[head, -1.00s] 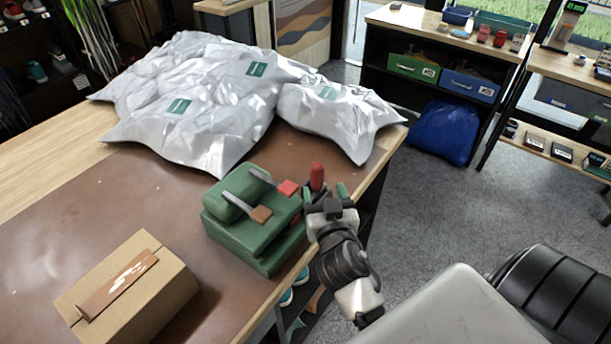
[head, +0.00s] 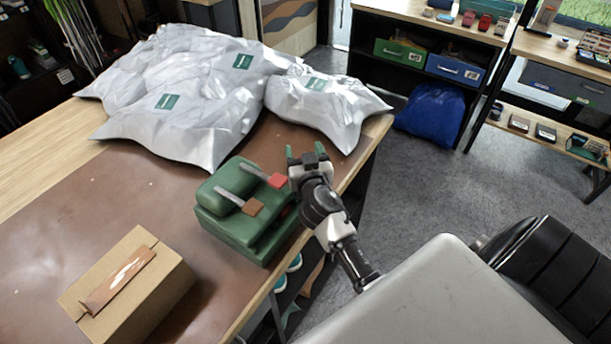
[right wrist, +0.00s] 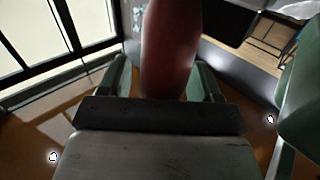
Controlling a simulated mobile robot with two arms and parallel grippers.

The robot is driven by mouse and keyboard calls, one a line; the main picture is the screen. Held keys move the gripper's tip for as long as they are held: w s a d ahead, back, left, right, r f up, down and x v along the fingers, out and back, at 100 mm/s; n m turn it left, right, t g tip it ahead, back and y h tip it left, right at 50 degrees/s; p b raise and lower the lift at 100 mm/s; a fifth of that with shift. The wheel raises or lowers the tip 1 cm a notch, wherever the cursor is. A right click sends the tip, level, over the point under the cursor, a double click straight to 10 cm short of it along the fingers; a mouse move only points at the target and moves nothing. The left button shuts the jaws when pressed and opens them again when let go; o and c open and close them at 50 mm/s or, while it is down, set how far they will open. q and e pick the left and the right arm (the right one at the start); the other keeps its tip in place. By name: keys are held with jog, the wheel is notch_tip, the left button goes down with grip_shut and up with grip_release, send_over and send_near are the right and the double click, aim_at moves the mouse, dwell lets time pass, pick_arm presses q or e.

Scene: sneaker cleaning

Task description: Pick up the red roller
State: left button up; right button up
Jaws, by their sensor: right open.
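The red roller shows in the right wrist view (right wrist: 170,45) as a dark red upright cylinder. It stands between the two green fingers of my right gripper (right wrist: 160,82), which is open around it with a gap on each side. In the head view my right gripper (head: 307,154) is at the back right of the green stand (head: 238,235), near the table edge. My left gripper is not in view.
The green stand carries two grey arms with a red tip (head: 278,180) and a brown tip (head: 253,207). A cardboard box (head: 165,295) is at front left on the table (head: 60,220). Silvery bags (head: 215,125) lie behind. Floor is open to the right.

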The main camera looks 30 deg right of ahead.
jog(key=c, duration=0.9)
jog(key=shift+c, duration=0.6)
jog(key=shift+r, duration=0.15)
